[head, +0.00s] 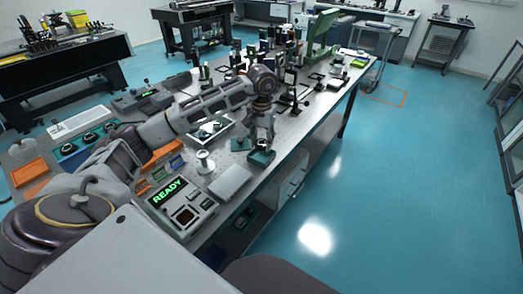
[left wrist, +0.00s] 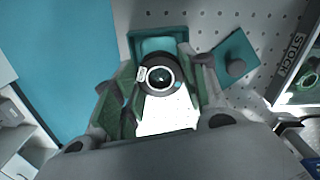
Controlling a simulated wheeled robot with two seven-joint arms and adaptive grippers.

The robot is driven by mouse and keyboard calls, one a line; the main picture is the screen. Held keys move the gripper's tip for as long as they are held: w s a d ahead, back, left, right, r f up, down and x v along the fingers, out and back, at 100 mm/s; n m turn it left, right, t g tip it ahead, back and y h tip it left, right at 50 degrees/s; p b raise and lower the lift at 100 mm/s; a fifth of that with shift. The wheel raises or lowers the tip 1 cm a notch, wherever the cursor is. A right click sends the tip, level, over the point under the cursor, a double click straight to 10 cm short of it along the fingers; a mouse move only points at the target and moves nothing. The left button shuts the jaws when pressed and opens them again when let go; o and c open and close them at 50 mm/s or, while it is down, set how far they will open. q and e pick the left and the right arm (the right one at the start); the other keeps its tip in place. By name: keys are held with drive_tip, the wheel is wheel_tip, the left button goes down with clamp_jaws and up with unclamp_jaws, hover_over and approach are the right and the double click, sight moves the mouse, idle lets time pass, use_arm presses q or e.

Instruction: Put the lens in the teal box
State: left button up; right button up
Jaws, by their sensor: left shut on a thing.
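The teal box (head: 262,158) stands open near the table's front edge; in the left wrist view its walls (left wrist: 133,42) show just beyond my fingertips. My left gripper (head: 262,146) points down over the box. In the left wrist view the gripper (left wrist: 162,84) is shut on the lens (left wrist: 160,78), a black-rimmed round piece with a small white tag. The lens overlaps the near part of the box in that view; I cannot tell its height over the box floor. The lens is too small to make out in the head view. My right gripper is not in view.
A teal lid (head: 240,144) with a knob lies beside the box. A tray marked STOCK (left wrist: 297,50) holds more lenses. A grey panel reading READY (head: 182,207), a white spool-like post (head: 205,162) and a silver case (head: 230,181) stand nearby. Optical mounts crowd the far table.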

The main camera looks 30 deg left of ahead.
use_arm(q)
drive_tip(key=shift+f, duration=0.35)
drive_tip(key=shift+f, duration=0.1)
